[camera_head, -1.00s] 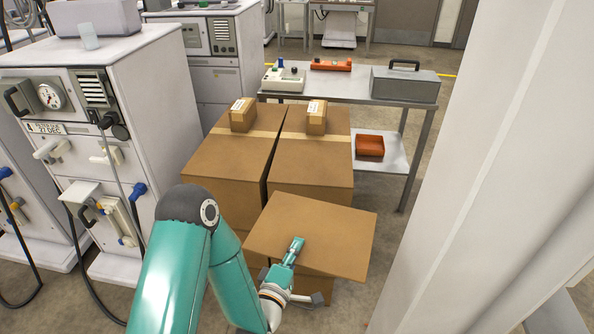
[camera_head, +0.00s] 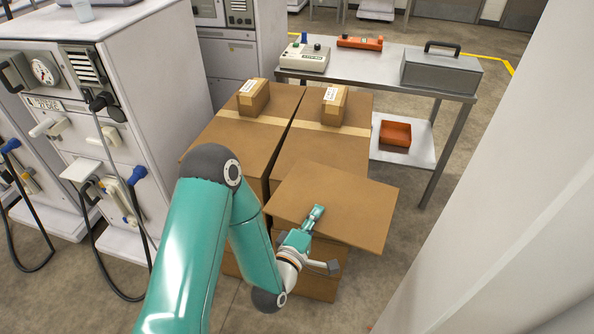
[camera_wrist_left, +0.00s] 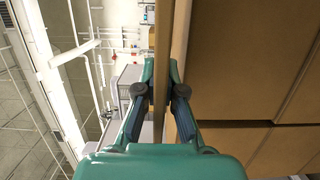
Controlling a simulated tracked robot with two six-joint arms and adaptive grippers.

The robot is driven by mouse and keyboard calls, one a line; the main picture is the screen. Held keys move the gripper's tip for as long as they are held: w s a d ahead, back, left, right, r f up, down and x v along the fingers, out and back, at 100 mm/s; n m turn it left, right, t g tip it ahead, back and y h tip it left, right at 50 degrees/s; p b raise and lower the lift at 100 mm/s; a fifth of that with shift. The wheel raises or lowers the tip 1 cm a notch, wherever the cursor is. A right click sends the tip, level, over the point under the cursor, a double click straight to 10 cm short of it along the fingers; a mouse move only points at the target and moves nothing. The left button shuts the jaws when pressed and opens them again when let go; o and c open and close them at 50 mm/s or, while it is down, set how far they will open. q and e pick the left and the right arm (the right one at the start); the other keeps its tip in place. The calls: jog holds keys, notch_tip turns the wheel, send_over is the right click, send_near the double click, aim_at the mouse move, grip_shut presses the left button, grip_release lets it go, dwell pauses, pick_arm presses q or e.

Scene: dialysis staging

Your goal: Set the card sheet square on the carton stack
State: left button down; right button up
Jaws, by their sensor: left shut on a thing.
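The card sheet (camera_head: 345,197) is a flat brown panel in the head view, turned at an angle to the cartons. My left gripper (camera_head: 317,211) is shut on the front edge of the sheet. In the left wrist view the sheet (camera_wrist_left: 162,45) shows edge-on as a narrow brown strip between the fingers (camera_wrist_left: 160,95). The carton stack (camera_head: 320,285) shows below the sheet's front edge; the sheet and my arm hide its top. Brown carton faces (camera_wrist_left: 245,60) fill the right of the wrist view. I cannot tell whether the sheet touches the stack. My right gripper is not in view.
Two large taped cartons (camera_head: 330,150) stand behind the sheet, with small boxes (camera_head: 333,103) on them. A steel table (camera_head: 385,75) stands beyond, with an orange bin (camera_head: 395,132) on its lower shelf. Dialysis machines (camera_head: 130,90) stand left; a pale panel (camera_head: 500,210) is at right.

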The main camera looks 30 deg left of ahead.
aim_at(310, 198)
pick_arm(q)
jog(key=shift+w+d, duration=0.1)
jog(key=shift+w, duration=0.05)
jog(key=shift+d, duration=0.1)
